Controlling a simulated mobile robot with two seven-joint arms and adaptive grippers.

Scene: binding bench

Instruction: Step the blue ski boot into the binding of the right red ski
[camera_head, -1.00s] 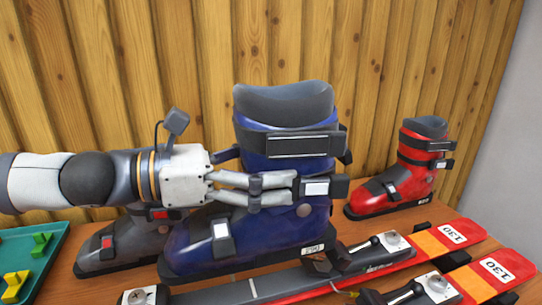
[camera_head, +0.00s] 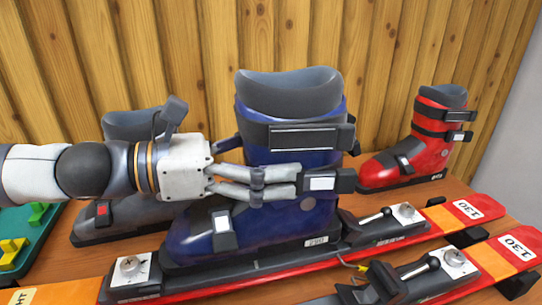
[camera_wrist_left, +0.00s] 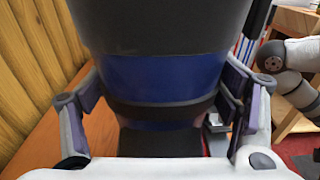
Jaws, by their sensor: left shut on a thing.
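The blue ski boot (camera_head: 290,215) stands nearly upright over the far red ski (camera_head: 430,232), in line with its binding. The ski's left part shows the letters "HT". The binding's toe piece (camera_head: 130,272) is in front of the boot's toe. Its heel piece (camera_head: 375,228), with a black lever, is behind the boot's heel. I cannot tell whether the sole touches the ski. My left gripper (camera_head: 300,182) is shut on the boot's shaft from the side; the shaft fills the space between the fingers in the left wrist view (camera_wrist_left: 160,75). My right gripper is not in view.
The second red ski (camera_head: 490,262) lies nearer, parallel. A grey boot (camera_head: 115,225) stands behind my left arm, and a red boot (camera_head: 425,140) at the back right. A green tray (camera_head: 45,240) with coloured pieces is at left. A wooden wall closes the back.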

